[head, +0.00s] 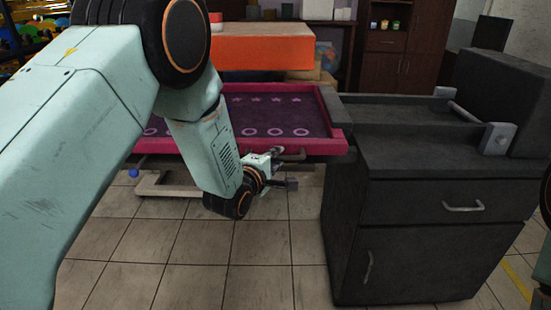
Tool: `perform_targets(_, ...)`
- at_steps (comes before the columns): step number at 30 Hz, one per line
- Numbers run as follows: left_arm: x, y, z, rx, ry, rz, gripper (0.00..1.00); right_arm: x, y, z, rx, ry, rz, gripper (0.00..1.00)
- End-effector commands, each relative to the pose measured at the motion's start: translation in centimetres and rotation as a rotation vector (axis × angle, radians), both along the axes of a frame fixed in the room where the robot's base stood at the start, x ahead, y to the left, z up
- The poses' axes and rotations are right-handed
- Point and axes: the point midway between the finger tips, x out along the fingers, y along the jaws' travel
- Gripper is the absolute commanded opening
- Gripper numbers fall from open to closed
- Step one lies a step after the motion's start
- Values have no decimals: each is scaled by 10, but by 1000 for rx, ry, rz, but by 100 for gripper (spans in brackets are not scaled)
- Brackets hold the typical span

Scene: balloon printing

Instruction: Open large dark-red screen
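The large dark-red screen (325,120) has a crimson-magenta frame around a dark purple mesh with stars and circles. It lies about level in the middle of the head view, left of a dark grey cabinet. A small dark handle (294,156) shows under its front edge. My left gripper (284,169) is just below that front edge, near the handle, pointing right. Its fingers look apart; I cannot tell whether they touch the handle. My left arm hides the screen's left part. My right gripper is not in view.
The dark grey cabinet (430,245) with a drawer and door stands right of the screen. An orange box (262,47) lies behind it. A wooden cupboard (390,70) stands at the back. Tiled floor (260,285) is clear in front.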

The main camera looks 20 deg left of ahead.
Motion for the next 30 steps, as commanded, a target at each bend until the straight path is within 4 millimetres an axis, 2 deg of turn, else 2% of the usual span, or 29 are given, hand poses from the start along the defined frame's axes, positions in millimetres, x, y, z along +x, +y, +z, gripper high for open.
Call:
perform_targets(1, 0, 0, 0, 0, 0, 0, 14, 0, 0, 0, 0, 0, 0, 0)
perform_targets(6, 0, 0, 0, 0, 0, 0, 0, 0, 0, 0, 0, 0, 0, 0)
perform_targets(23, 0, 0, 0, 0, 0, 0, 0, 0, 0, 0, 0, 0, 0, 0)
perform_targets(30, 4, 3, 14, 13, 0, 1, 0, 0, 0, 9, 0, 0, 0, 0)
